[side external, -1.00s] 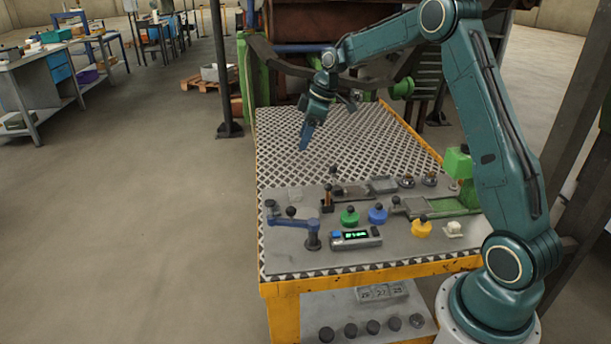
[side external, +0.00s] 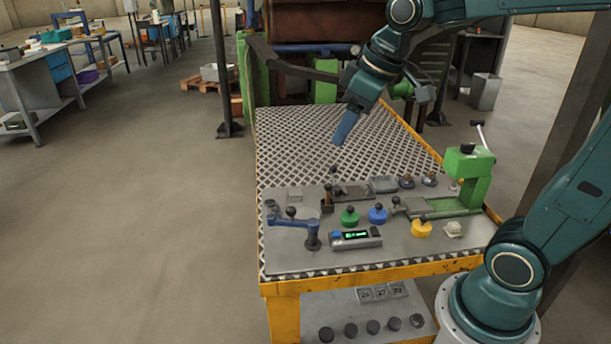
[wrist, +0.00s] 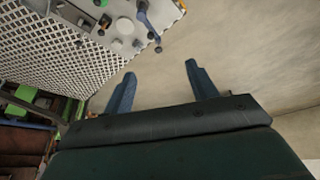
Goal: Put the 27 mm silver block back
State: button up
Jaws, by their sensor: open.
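My gripper (side external: 340,136) hangs above the far, patterned part of the work table, tilted, with nothing in it. In the wrist view its two blue fingers (wrist: 160,70) stand apart with bare floor between them. On the shelf under the table is a grey tray with several numbered compartments (side external: 382,291); the numbers are too small to read surely. I cannot tell which piece is the 27 mm silver block.
The grey plate (side external: 290,258) holds a blue lever (side external: 295,223), a display box (side external: 356,238), green (side external: 349,217), blue (side external: 378,214) and yellow (side external: 421,228) knobbed pieces, and a green press (side external: 475,178) at right. Dark round pieces (side external: 372,327) line the lower shelf. The patterned surface (side external: 310,135) is clear.

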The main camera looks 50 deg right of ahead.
jog(key=s+a+f+m+t, duration=0.1)
jog(key=s+a+f+m, duration=0.1)
jog(key=s, duration=1.2)
jog(key=shift+a+f+m, duration=0.2)
jog(key=shift+f+m, duration=0.2)
jog(key=shift+w, duration=0.1)
